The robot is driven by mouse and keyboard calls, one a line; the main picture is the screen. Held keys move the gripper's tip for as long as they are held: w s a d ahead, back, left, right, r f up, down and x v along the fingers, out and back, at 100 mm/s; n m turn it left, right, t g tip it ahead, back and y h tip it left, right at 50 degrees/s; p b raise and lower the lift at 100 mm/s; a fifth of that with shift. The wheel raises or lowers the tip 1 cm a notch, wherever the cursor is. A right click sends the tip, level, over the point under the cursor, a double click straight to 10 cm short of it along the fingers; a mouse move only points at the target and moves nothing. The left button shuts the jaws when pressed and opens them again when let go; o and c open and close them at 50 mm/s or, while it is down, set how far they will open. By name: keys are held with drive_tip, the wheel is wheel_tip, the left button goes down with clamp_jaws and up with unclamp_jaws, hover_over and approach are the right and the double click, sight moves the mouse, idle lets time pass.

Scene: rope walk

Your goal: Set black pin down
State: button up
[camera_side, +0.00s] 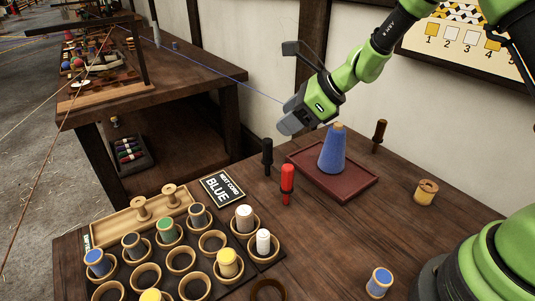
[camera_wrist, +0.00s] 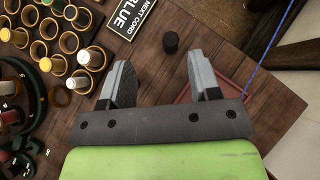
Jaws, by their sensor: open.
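The black pin (camera_side: 267,156) stands upright on the wooden table in the side view, left of the red tray. In the wrist view the black pin (camera_wrist: 170,42) shows from above, beyond the fingertips and between their lines. My gripper (camera_side: 290,116) is above and to the right of the pin in the side view, apart from it. In the wrist view my gripper (camera_wrist: 160,72) has its fingers spread wide with nothing between them.
A blue cone (camera_side: 333,150) stands on the red tray (camera_side: 350,190). A red pin (camera_side: 287,182) stands near the black pin. A sign reading "NEXT CORD BLUE" (camera_side: 222,187) and a rack of spools in rings (camera_side: 180,260) lie to the left. A blue cord (camera_wrist: 272,42) runs past my gripper.

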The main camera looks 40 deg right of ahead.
sight(270, 140)
drive_tip(key=shift+m, duration=0.7)
drive_tip(key=w+f, duration=0.2)
drive_tip(key=f, duration=0.1)
drive_tip(key=w+a+f, duration=0.1)
drive_tip(key=f, duration=0.1)
drive_tip(key=x, duration=0.4)
drive_tip(key=shift+d+f, duration=0.2)
drive_tip(key=shift+f, duration=0.25)
drive_tip(key=shift+w+a+f, duration=0.25)
drive_tip(key=shift+w+f, duration=0.15)
drive_tip(key=shift+w, duration=0.05)
drive_tip(key=shift+c, duration=0.5)
clamp_jaws()
